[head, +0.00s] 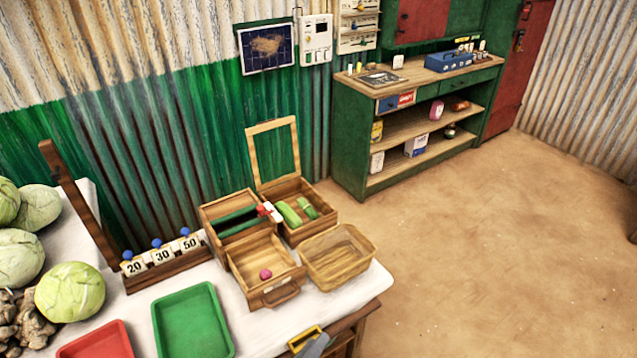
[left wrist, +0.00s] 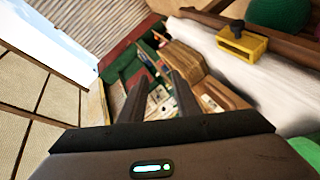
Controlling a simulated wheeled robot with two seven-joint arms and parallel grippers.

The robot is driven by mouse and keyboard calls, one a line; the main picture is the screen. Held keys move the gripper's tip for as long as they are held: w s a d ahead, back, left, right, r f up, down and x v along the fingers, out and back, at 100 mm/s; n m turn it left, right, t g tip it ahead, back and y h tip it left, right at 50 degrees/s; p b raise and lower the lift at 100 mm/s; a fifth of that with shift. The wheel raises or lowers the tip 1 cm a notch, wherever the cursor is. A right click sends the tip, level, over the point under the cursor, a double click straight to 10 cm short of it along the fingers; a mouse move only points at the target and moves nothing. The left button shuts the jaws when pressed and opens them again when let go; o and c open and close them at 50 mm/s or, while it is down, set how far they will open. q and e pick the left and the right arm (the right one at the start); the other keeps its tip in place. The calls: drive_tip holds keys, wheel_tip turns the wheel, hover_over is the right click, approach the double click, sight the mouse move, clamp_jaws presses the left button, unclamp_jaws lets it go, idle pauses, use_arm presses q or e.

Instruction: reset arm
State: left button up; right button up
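My left gripper (left wrist: 160,80) shows in the left wrist view as two dark fingers with a gap between them. Nothing shows between the fingers. I cannot make it out clearly in the head view. Beyond its fingers lie a wooden table edge and the green shelf unit, seen at a tilt. My right gripper is in neither view.
The white table (head: 345,298) holds a green tray (head: 192,325), a red tray (head: 98,345), cabbages (head: 70,292), a number rack (head: 165,268), wooden boxes (head: 268,290) and a basket (head: 338,262). A green shelf unit (head: 350,140) stands at the wall. The floor (head: 480,250) at right is clear.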

use_arm(q)
drive_tip(key=s+a+f+m+g+y, duration=0.3)
drive_tip(key=s+a+m+g+y, duration=0.6)
drive_tip(key=s+a, duration=1.15)
wheel_tip(320, 180, down, 33)
drive_tip(key=n+g+h+b, duration=0.1)
drive_tip(key=g+b, duration=0.1)
drive_tip(key=b, duration=0.2)
drive_tip(key=s+a+f+g+b, duration=0.1)
drive_tip(key=s+a+f+b, duration=0.1)
drive_tip(key=s+f, duration=1.6)
wheel_tip(320, 180, down, 2)
drive_tip(key=shift+s+a+f+g+b, duration=0.1)
drive_tip(key=shift+s+a+g+b, duration=0.2)
drive_tip(key=shift+a, duration=0.6)
